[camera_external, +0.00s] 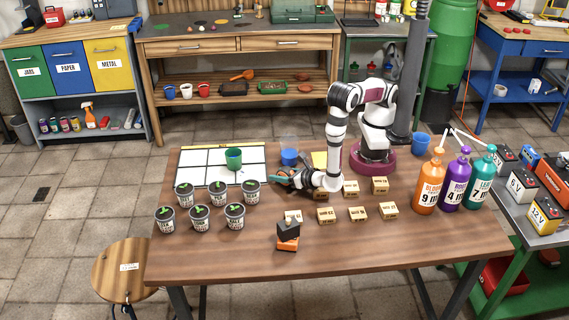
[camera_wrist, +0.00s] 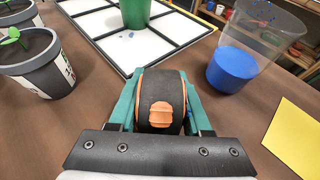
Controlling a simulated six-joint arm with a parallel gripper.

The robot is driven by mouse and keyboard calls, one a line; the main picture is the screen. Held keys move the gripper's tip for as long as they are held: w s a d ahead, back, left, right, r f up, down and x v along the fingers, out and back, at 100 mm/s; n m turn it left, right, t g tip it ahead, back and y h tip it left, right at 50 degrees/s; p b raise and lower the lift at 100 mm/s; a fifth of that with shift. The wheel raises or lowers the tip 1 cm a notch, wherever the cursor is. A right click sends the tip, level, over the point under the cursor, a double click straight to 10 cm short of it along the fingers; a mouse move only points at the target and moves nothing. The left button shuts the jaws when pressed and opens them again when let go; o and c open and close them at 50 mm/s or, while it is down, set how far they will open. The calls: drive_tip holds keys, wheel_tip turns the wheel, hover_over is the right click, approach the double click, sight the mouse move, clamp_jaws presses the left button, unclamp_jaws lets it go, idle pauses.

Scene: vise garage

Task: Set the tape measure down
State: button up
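The tape measure (camera_wrist: 160,98) is round and black with orange edges and an orange button. In the wrist view it sits between the two teal fingers of my gripper (camera_wrist: 160,95), which are shut on its sides. In the outside view my gripper (camera_external: 283,178) is low over the table, just right of the white grid board (camera_external: 208,178). The tape measure is hard to make out there. I cannot tell whether its underside touches the table.
A green cup (camera_external: 233,159) stands on the board. A clear cup with blue contents (camera_wrist: 235,65) and a yellow sheet (camera_wrist: 298,138) lie right of my gripper. Potted seedlings (camera_external: 200,217) stand left.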

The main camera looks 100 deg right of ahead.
drive_tip(key=shift+o, duration=1.3)
drive_tip(key=shift+r, duration=0.1)
drive_tip(key=v, duration=1.2)
drive_tip(key=s+d+r+m+g+y, duration=0.1)
drive_tip(key=s+d+r+m+g, duration=0.2)
drive_tip(key=d+r+m+g, duration=0.5)
drive_tip(key=s+d+r+m+g+y, duration=0.1)
drive_tip(key=s+d+r+m+g, duration=0.3)
drive_tip(key=m, duration=0.6)
drive_tip(key=s+r+m+t+y, duration=0.1)
drive_tip(key=s+r+m+y, duration=0.1)
drive_tip(key=m, duration=0.5)
drive_tip(key=s+r+m+t+y, duration=0.1)
drive_tip(key=s+r+m+y, duration=0.2)
drive_tip(key=m+y, duration=0.4)
drive_tip(key=shift+s+a+m, duration=0.3)
drive_tip(key=shift+s+a, duration=0.05)
drive_tip(key=shift+s, duration=0.35)
